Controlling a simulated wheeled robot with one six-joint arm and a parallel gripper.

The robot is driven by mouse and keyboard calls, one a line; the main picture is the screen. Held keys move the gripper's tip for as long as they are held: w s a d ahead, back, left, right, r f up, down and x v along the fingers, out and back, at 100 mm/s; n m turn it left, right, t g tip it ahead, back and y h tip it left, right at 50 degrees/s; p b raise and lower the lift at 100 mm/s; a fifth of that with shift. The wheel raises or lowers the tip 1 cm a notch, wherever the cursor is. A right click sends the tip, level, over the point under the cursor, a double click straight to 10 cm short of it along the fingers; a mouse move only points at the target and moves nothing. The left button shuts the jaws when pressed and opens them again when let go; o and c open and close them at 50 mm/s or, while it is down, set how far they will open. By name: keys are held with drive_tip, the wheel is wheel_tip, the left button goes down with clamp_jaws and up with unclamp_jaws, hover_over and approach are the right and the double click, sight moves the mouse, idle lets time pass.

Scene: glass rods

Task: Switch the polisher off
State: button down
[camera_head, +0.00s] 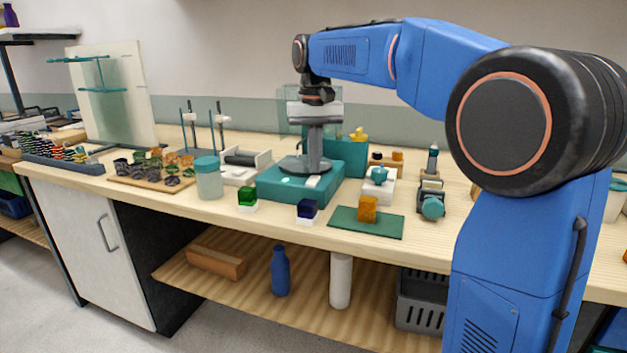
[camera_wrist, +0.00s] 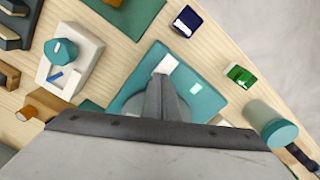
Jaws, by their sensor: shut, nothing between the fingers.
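The polisher (camera_head: 270,187) is a teal box on the bench with a round grey disc (camera_head: 290,166) on top. A white rocker-like switch (camera_head: 313,183) sits at its front right; the switch also shows in the wrist view (camera_wrist: 168,63). A small pale, bright patch (camera_head: 286,180), perhaps a lamp, is left of it, and shows in the wrist view (camera_wrist: 195,88). My gripper (camera_head: 317,167) points down over the polisher, shut and empty. In the wrist view its fingertips (camera_wrist: 161,78) appear close to the switch; I cannot tell whether they touch it. The fingers hide part of the disc.
An amber block (camera_head: 367,209) stands on a green mat (camera_head: 345,222).

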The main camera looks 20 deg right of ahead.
sight(315, 177)
drive_tip(key=shift+f, duration=0.75)
idle(0.9)
wheel_tip(315, 177, up, 7)
idle(1.0)
